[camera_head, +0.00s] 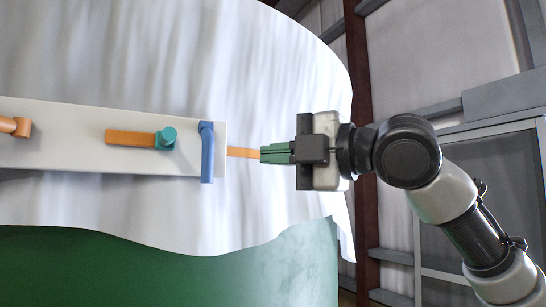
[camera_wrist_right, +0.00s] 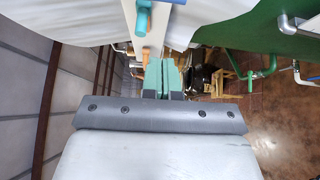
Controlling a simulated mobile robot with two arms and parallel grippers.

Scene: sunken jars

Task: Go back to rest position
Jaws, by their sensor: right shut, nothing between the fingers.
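My right gripper (camera_head: 265,153) has green fingers pressed together with nothing between them. It points left, its tips close to the free end of an orange strip (camera_head: 242,152) that sticks out from the right end of a white board (camera_head: 70,140). I cannot tell whether the tips touch the strip. In the right wrist view the closed fingers (camera_wrist_right: 163,72) point up the picture toward the board (camera_wrist_right: 155,35). My left gripper is not in view.
The board carries a blue bar (camera_head: 207,152), a teal peg (camera_head: 166,138), an orange bar (camera_head: 128,138) and an orange cylinder (camera_head: 14,126). A white draped sheet (camera_head: 285,80) lies behind, over a large green rounded body (camera_head: 120,275). A grey wall (camera_head: 440,50) stands at right.

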